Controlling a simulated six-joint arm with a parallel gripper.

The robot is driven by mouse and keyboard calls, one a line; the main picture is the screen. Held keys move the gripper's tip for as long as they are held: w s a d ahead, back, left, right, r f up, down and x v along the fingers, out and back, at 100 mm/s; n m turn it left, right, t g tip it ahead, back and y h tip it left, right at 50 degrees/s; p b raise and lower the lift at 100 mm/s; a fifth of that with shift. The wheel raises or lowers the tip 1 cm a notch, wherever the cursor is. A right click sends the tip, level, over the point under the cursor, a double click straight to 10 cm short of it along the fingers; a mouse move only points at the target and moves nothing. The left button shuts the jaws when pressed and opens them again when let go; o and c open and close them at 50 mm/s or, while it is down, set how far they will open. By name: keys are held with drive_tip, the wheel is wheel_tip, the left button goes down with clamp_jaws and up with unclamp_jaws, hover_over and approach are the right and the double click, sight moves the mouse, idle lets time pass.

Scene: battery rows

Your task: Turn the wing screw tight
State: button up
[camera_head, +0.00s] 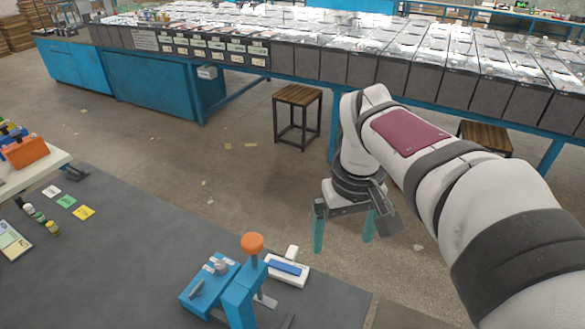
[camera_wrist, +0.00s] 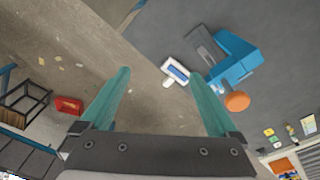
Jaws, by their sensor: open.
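My gripper (camera_head: 343,228) is open and empty, its teal fingers pointing down over the floor past the edge of the dark bench. Both fingers also show in the wrist view (camera_wrist: 160,74). In the head view, a small grey fitting (camera_head: 219,266) sits on a low blue block (camera_head: 203,286). It may be the wing screw, but it is too small to be sure. The block is left of a blue upright fixture (camera_head: 240,296) with an orange knob (camera_head: 252,243). My gripper is to the right of these and apart from them. The wrist view does not clearly show a screw.
A white holder with a blue insert (camera_head: 286,268) lies right of the orange knob. A white shelf (camera_head: 48,166) with colored items stands at the left. The dark bench top (camera_head: 165,235) is clear between. A stool (camera_head: 297,98) and long tables are far behind.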

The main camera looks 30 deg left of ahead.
drive_tip(key=w+a+f+n, duration=0.25)
drive_tip(key=a+n, duration=0.25)
drive_tip(key=a, duration=0.7)
drive_tip(key=n, duration=0.5)
approach(196, 288)
drive_tip(key=shift+g+h, duration=0.3)
drive_tip(key=shift+g, duration=0.1)
drive_tip(key=f, duration=0.8)
drive_tip(key=shift+w+a+f, duration=0.3)
drive_tip(key=shift+w+f, duration=0.05)
drive_tip(key=shift+w, duration=0.05)
drive_tip(key=c, duration=1.4)
